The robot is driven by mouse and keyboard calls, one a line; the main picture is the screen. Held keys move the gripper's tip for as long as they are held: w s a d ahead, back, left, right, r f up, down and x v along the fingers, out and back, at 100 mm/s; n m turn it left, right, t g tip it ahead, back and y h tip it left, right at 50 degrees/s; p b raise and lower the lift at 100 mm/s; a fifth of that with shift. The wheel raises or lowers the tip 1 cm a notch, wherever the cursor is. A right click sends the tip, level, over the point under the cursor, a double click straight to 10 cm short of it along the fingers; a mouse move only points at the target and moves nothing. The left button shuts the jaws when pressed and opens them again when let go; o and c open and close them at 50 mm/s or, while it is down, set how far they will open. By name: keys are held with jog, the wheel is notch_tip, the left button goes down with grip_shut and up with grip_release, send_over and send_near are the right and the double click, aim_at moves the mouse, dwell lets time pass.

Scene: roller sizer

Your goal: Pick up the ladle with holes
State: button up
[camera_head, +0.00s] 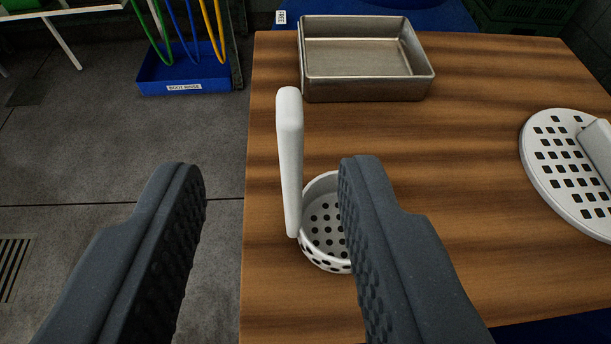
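The ladle with holes (290,165) is white, with a round perforated cup on the wooden table and a thick handle that stands upright from the cup's left side. It is near the table's left edge. My gripper (270,190) is open and empty, with its two dark ridged fingers spread wide. In the picture the handle lies between the fingers, nearer the right one. The right finger covers the right part of the cup. I cannot tell how far the fingertips are from the handle in depth.
A metal tray (366,88) stands at the back of the wooden table (470,120). A white perforated disc (545,165) with a block-like grip lies at the right. A blue boot rinse tub (190,75) with hoses is on the floor at the back left. The table between tray and disc is clear.

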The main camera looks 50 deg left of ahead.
aim_at(291, 102)
jog(key=x, duration=0.3)
jog(key=b+x, duration=0.1)
jog(key=x, duration=0.2)
jog(key=b+x, duration=0.1)
jog(key=x, duration=0.2)
jog(key=shift+w+d+f, duration=0.25)
jog(key=shift+w+d, duration=0.05)
jog(key=shift+w+a+f, duration=0.1)
jog(key=shift+w+a, duration=0.15)
jog(key=shift+a, duration=0.05)
grip_shut()
